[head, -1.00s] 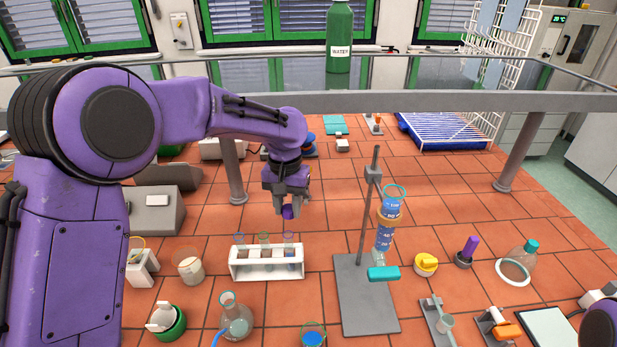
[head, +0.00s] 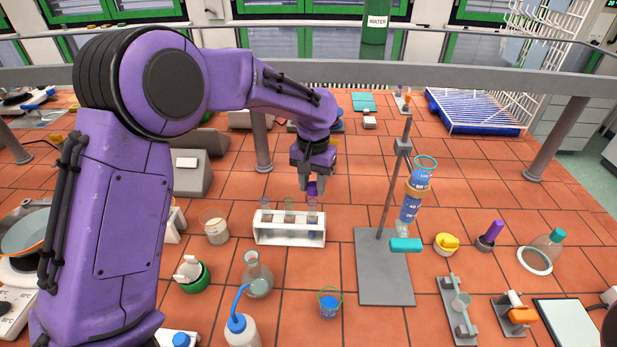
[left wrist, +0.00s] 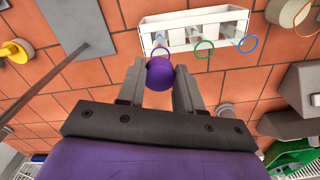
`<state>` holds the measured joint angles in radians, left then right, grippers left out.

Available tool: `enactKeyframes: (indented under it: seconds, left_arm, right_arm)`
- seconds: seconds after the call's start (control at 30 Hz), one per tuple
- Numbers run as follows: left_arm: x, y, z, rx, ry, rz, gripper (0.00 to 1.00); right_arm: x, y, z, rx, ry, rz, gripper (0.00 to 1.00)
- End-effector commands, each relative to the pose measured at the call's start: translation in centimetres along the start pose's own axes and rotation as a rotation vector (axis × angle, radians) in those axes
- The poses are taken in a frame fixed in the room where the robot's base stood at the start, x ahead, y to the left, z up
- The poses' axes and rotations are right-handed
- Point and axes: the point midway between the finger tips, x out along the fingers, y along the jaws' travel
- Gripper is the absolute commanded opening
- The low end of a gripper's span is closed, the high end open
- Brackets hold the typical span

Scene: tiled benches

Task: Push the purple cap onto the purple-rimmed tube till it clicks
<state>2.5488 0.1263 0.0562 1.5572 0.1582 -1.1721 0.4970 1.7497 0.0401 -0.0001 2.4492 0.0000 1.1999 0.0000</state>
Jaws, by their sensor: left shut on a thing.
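My left gripper (head: 311,186) is shut on the purple cap (head: 312,189), which also shows between the fingers in the left wrist view (left wrist: 160,74). The purple-rimmed tube (head: 313,206) stands upright at the right end of the white rack (head: 290,241) in the head view. The cap is just above this tube. In the left wrist view the cap covers part of the purple rim (left wrist: 162,49); I cannot tell whether they touch. My right gripper is not in view.
The rack also holds a green-rimmed tube (head: 289,205) and a blue-rimmed tube (head: 265,203). A beaker (head: 215,230) and a flask (head: 257,278) stand left and in front.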

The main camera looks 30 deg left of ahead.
Motion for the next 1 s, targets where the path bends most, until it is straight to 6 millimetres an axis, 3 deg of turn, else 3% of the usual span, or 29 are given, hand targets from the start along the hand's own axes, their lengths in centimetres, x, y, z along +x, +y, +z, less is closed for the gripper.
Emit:
enactKeyframes:
  seconds: [0.17,1.0]
  left_arm:
    - [1.5,-0.1,0.2,-0.002,0.002,0.0,0.0]
    - [1.3,-0.1,0.6,0.005,0.008,0.0,0.0]
  right_arm:
    - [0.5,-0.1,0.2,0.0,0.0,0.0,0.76]
    - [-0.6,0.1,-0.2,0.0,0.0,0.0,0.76]
